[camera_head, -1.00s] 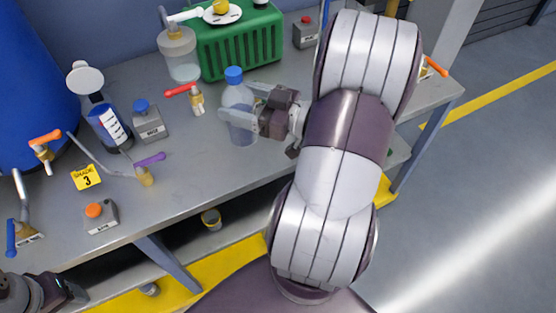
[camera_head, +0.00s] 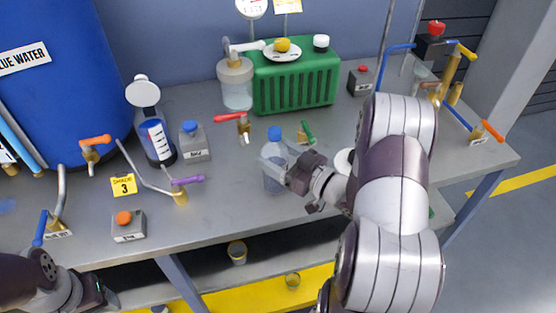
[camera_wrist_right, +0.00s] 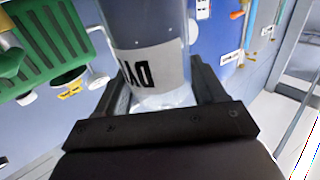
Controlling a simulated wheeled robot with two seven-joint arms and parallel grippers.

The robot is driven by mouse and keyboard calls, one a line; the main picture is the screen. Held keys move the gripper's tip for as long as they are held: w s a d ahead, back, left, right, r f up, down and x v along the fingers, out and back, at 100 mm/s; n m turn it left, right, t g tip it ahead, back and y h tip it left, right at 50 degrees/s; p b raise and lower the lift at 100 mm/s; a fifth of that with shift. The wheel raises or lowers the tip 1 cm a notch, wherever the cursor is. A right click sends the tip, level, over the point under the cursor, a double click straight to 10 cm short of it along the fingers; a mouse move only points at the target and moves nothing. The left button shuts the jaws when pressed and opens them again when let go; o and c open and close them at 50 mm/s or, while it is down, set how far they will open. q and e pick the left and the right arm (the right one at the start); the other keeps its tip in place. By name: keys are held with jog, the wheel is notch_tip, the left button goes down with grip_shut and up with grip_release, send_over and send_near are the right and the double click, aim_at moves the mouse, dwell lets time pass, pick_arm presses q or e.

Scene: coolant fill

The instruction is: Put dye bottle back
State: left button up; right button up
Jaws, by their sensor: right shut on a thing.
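The clear dye bottle with a blue cap (camera_head: 275,134) is upright in the head view, over the front middle of the workbench (camera_head: 230,205). In the right wrist view the clear bottle (camera_wrist_right: 150,70) shows a white label with black letters, partly cut off. My right gripper (camera_head: 276,172) is shut on the bottle's body, with one finger on each side of it. I cannot tell whether the bottle's base touches the bench. My left gripper (camera_head: 104,294) shows only partly at the lower left, away from the bottle, and its fingers are not clear.
A green ribbed box (camera_head: 295,82) and a clear pump jar (camera_head: 237,88) stand behind the bottle. A red-handled tap (camera_head: 243,127) and a purple-handled tap (camera_head: 182,190) are to its left. Bare bench lies left of the bottle.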

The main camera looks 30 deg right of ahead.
jog(key=shift+d+f, duration=0.1)
jog(key=shift+f, duration=0.4)
jog(key=o, duration=1.4)
jog(key=shift+f, duration=0.15)
jog(key=shift+r, duration=0.35)
jog(key=v, duration=1.2)
jog(key=shift+f, duration=0.2)
